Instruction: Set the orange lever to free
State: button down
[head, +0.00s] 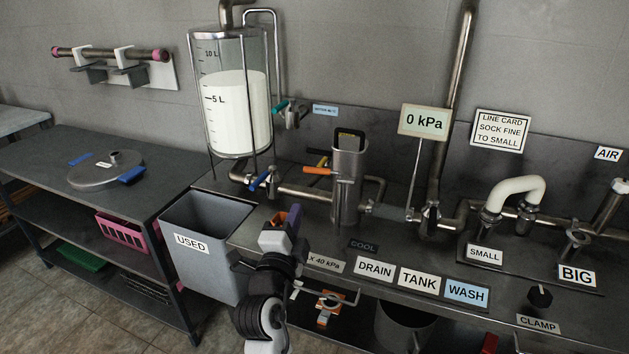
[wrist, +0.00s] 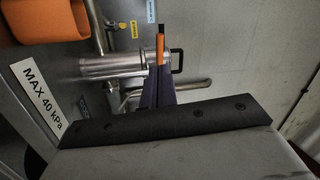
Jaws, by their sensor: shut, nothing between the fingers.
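The orange lever (head: 317,170) sticks out to the left from the upright steel cylinder (head: 347,190), roughly level. In the wrist view the lever (wrist: 159,51) shows as an orange bar just beyond my fingertips. My gripper (head: 294,214) is shut and empty, in front of the lever and lower in the head view. Its purple fingers lie together in the wrist view (wrist: 158,92). I see a gap between gripper and lever in the head view; the wrist view does not settle the depth. No mark reading "free" is legible.
A black-tipped lever (head: 322,154) lies just above the orange one. A blue-handled valve (head: 259,181) and pipe are to the left, below the glass tank (head: 231,112). The grey USED bin (head: 198,213) stands left of my arm. A gauge sign (head: 424,122) stands to the right.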

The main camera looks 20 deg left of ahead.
jog(key=s+d+m, duration=0.2)
jog(key=s, duration=0.1)
jog(key=p, duration=0.7)
send_near(314, 171)
jog(key=shift+y, duration=0.4)
jog(key=x, duration=0.5)
jog(key=shift+w+d, duration=0.25)
jog(key=shift+d, duration=0.1)
jog(key=shift+w+a, duration=0.1)
jog(key=shift+w, duration=0.6)
jog(key=shift+f, duration=0.1)
jog(key=shift+w+a+r+b, duration=0.35)
jog(key=shift+w+b, duration=0.25)
jog(key=shift+b, duration=0.8)
